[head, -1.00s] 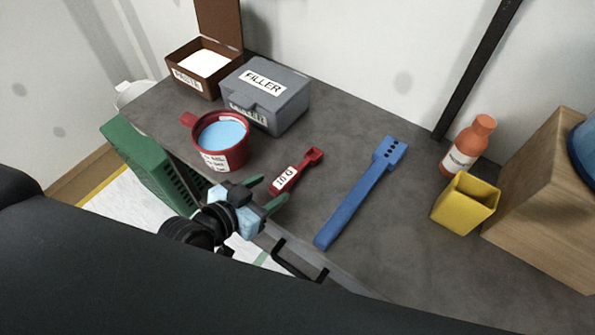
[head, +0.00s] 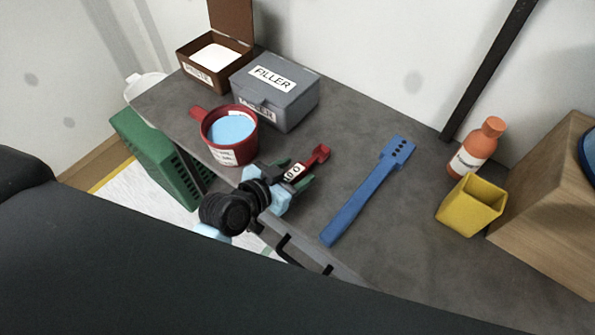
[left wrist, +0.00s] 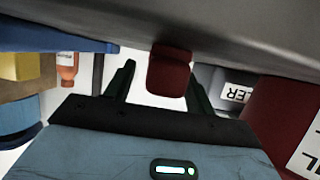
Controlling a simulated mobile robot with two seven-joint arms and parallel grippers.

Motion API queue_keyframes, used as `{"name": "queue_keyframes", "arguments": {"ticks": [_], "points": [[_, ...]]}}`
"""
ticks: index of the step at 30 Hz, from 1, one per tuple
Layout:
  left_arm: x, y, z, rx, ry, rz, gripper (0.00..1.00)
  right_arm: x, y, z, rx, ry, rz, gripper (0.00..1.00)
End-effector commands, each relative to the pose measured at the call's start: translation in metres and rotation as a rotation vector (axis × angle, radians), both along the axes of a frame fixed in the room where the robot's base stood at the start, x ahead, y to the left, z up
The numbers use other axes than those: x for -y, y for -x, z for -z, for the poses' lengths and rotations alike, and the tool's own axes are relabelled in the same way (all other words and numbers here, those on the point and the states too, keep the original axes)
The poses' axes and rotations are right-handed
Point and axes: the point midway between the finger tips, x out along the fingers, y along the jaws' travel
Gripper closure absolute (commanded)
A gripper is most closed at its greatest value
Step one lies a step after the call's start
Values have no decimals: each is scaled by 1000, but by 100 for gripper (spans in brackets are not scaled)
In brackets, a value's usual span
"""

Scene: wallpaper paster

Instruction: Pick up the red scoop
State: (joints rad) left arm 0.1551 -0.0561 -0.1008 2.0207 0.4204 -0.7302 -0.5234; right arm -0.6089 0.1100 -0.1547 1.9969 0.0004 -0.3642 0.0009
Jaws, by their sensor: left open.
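The red scoop (head: 321,154) lies on the grey bench top, its white label partly hidden by my left gripper in the head view. My left gripper (head: 296,172) is open, its green fingers around the handle end of the scoop. In the left wrist view the red handle end of the scoop (left wrist: 169,72) shows between the spread fingers of my left gripper (left wrist: 160,82). I cannot tell whether a finger touches it. My right gripper is not in view.
A red pot (head: 233,152) with blue contents stands left of the scoop. A grey filler box (head: 300,103) and an open brown box (head: 194,70) are behind. A blue bar tool (head: 356,201) lies to the right, with a yellow cup (head: 468,210) and orange bottle (head: 471,155) beyond.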

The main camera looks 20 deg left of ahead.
Motion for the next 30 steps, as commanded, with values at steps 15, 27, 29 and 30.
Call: {"name": "queue_keyframes", "arguments": {"ticks": [15, 27, 29, 30], "points": [[4, -9, 5, -1, -1, 0, 64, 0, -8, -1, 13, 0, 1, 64], [4, -9, 5, -1, -1, 0, 94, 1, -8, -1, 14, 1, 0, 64], [4, -9, 4, -1, -1, 0, 94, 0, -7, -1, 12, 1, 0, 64], [4, -9, 4, -1, -1, 0, 94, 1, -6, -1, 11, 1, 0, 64]]}}
